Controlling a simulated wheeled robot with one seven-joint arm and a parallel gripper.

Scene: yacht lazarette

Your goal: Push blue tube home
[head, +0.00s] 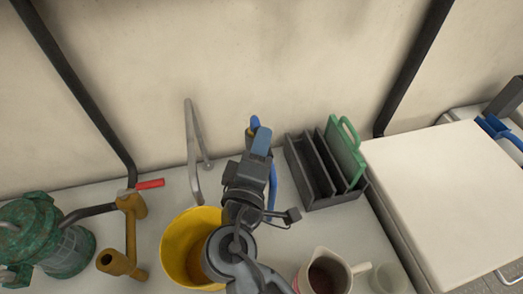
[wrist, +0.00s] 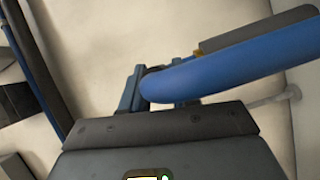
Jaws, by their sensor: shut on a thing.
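The blue tube (head: 272,190) shows in the head view as a bright blue curve along the right side of my gripper (head: 258,136), with another short piece just above the fingertips. In the wrist view the blue tube (wrist: 235,70) runs from the right edge to the fingers of my gripper (wrist: 158,88). My gripper is shut on the tube. A dark grey piece with a small brass-coloured bit (wrist: 197,53) lies behind the tube in the wrist view. My gripper hides the tube's end and whatever it meets, so I cannot tell how far in it sits.
A yellow bucket (head: 180,245) stands under my arm. A grey bent pipe (head: 192,150) is left of the gripper, and a dark rack (head: 300,165) with a green board (head: 345,150) is right. A mug (head: 325,272) stands in front. A white box (head: 450,190) fills the right.

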